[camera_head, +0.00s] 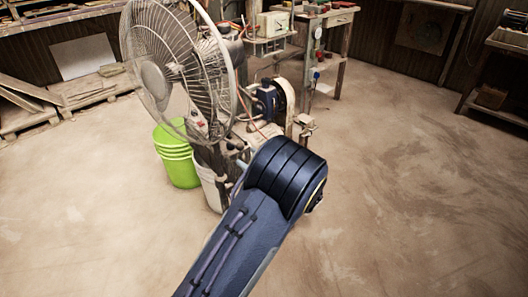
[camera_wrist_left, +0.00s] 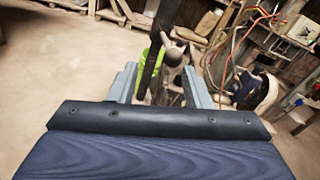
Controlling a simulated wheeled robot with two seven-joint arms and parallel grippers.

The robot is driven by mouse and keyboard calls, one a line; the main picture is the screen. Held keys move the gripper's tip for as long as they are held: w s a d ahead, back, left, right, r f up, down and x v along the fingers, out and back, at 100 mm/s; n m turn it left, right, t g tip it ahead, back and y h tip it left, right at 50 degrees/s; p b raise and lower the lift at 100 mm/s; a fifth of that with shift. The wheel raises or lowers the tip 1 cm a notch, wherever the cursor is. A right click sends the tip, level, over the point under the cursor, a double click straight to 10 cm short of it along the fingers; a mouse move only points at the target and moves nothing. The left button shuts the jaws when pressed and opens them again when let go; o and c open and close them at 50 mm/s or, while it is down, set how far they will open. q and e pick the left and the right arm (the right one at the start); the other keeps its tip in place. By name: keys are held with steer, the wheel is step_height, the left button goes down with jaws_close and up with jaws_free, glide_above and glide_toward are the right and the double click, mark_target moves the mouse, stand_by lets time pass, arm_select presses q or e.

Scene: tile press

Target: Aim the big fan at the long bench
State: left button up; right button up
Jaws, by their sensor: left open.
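The big fan (camera_head: 180,58) stands left of centre in the head view, its round wire cage turned to the left and toward me. My left arm reaches up to it from below. My left gripper (camera_wrist_left: 160,86) is open in the left wrist view. A dark upright post with a rounded knob (camera_wrist_left: 173,55) shows between and beyond its fingers; I cannot tell whether they touch it. In the head view my wrist hides most of the gripper. A long bench (camera_head: 65,14) runs along the back left wall. My right gripper is not in view.
A green bucket (camera_head: 175,160) and a white bucket (camera_head: 211,185) stand at the fan's foot. A blue machine (camera_head: 268,100) and a cluttered worktable (camera_head: 325,18) are behind it. Pallets (camera_head: 90,90) lie at left. The floor at right is clear.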

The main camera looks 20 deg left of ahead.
mark_target(243, 148)
arm_select(q)
steer(key=shift+w+d+f+m+t, duration=0.1)
steer(key=shift+w+d+m+t, duration=0.1)
steer(key=shift+w, duration=0.25)
steer(key=shift+w+d+m+t, duration=0.1)
steer(key=shift+w+m+t, duration=0.1)
steer(key=shift+w, duration=0.2)
steer(key=b+x, duration=0.1)
steer(key=x, duration=0.6)
steer(key=shift+a, duration=0.15)
steer(key=shift+s, duration=0.1)
steer(key=shift+c, duration=0.2)
jaws_close()
